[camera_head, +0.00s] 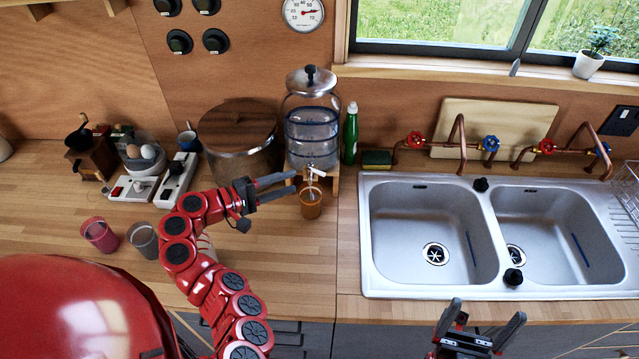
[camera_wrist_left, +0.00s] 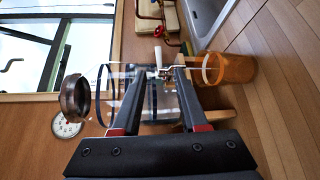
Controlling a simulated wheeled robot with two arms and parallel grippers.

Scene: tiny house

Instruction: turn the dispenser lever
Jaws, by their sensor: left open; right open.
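The glass dispenser (camera_head: 312,130) with a metal lid stands against the back wall, left of the sink. Its lever (camera_head: 316,174) is a small pale handle on the tap, low at the front. An orange cup (camera_head: 311,204) stands beneath the tap. My left gripper (camera_head: 293,182) is open just left of the tap, its fingers pointing at it. In the left wrist view, the white lever (camera_wrist_left: 158,57) appears beyond and between the fingertips of the left gripper (camera_wrist_left: 157,76); contact cannot be told. The orange cup (camera_wrist_left: 232,68) is beside it. My right gripper (camera_head: 484,322) is open and empty in front of the sink.
A large wooden-lidded pot (camera_head: 240,150) stands left of the dispenser, and a green bottle (camera_head: 351,135) stands right of it. A pink cup (camera_head: 100,235) and a grey cup (camera_head: 144,241) stand on the counter at left. The double sink (camera_head: 430,230) is at right.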

